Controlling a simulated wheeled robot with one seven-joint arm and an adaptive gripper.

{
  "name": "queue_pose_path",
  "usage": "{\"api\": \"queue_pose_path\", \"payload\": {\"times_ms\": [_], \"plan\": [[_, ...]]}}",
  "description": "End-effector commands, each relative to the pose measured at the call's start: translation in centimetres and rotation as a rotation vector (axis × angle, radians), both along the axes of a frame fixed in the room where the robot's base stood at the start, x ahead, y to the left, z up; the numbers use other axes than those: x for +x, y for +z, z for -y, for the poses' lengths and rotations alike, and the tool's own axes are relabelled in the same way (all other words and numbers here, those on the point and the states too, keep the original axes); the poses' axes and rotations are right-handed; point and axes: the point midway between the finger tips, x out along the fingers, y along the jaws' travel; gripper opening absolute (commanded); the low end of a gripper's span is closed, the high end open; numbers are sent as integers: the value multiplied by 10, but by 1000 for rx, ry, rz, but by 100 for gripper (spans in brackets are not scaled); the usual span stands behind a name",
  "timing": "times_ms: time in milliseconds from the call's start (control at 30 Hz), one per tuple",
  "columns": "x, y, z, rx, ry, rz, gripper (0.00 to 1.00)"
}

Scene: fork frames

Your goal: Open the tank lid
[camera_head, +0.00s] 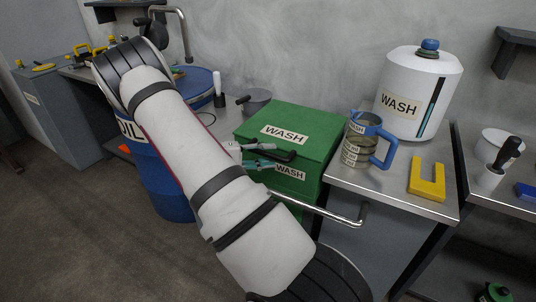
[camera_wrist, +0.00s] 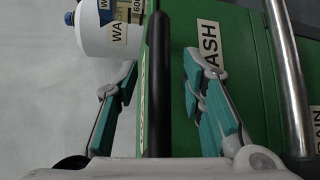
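The tank is a green box (camera_head: 318,130) with WASH labels on its lid and front. It also fills much of the wrist view (camera_wrist: 235,40). A black bar handle (camera_head: 283,156) stands out at the front of the lid; in the wrist view the handle (camera_wrist: 156,85) runs upright through the middle. My gripper (camera_head: 277,158) is at the tank's front. In the wrist view my gripper (camera_wrist: 160,65) is open, one teal finger on each side of the handle, with visible gaps. My arm hides part of the tank's left side.
A metal rail (camera_head: 325,212) runs below the tank's front and shows close at right in the wrist view (camera_wrist: 288,75). A measuring jug (camera_head: 357,150), a white WASH container (camera_head: 408,75) and a yellow block (camera_head: 424,190) stand right. A blue OIL drum (camera_head: 165,185) stands left.

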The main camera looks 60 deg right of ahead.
Motion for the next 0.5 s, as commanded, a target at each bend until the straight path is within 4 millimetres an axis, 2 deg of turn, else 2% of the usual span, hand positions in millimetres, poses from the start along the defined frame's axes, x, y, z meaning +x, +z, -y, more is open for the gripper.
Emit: {"api": "queue_pose_path", "payload": {"times_ms": [333,367,500], "plan": [[-3,-1,4,0,1,0,36],[-3,-1,4,0,1,0,34],[-3,-1,3,0,1,0,2]]}}
